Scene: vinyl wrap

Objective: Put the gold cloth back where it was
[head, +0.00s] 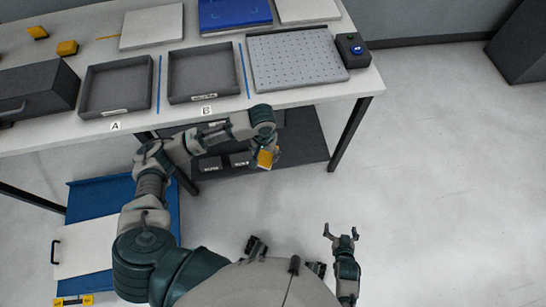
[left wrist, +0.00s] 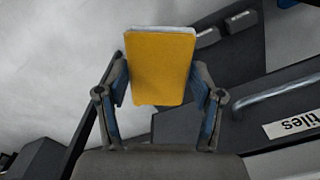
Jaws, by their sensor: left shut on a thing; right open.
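In the left wrist view the gold cloth (left wrist: 160,68) is a flat, block-like gold piece with a pale far edge, between the two fingers of the left gripper (left wrist: 160,85). My right gripper (head: 341,236) is open and empty, over the floor well away from the table.
The table (head: 215,110) carries dark tray A (head: 99,113), dark tray B (head: 190,98), a perforated board (head: 298,82) and a button box (head: 352,48). Yellow items (head: 67,47) lie at the back left. A blue cart (head: 100,197) stands lower left.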

